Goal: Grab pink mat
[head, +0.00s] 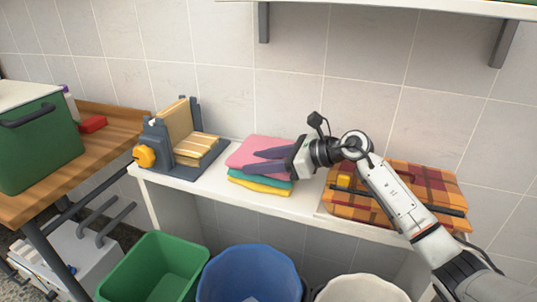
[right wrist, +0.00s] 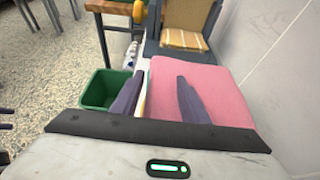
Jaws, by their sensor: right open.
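The pink mat (head: 264,149) lies folded on top of a small stack on the white shelf, over a teal cloth (head: 262,181) and a yellow cloth (head: 260,188). My right gripper (head: 253,160) is open, its dark fingers reaching over the stack from the right. In the right wrist view the pink mat (right wrist: 221,86) fills the right middle. One finger of the gripper (right wrist: 158,90) is over the pink surface and the other is by the stack's left edge. I cannot tell whether the fingers touch the mat. My left gripper is not in view.
A plaid cloth with a dark strap (head: 440,187) lies to the right. Green (head: 155,265), blue (head: 248,272) and white bins (head: 358,289) stand below the shelf. The tiled wall (head: 270,95) is close behind.

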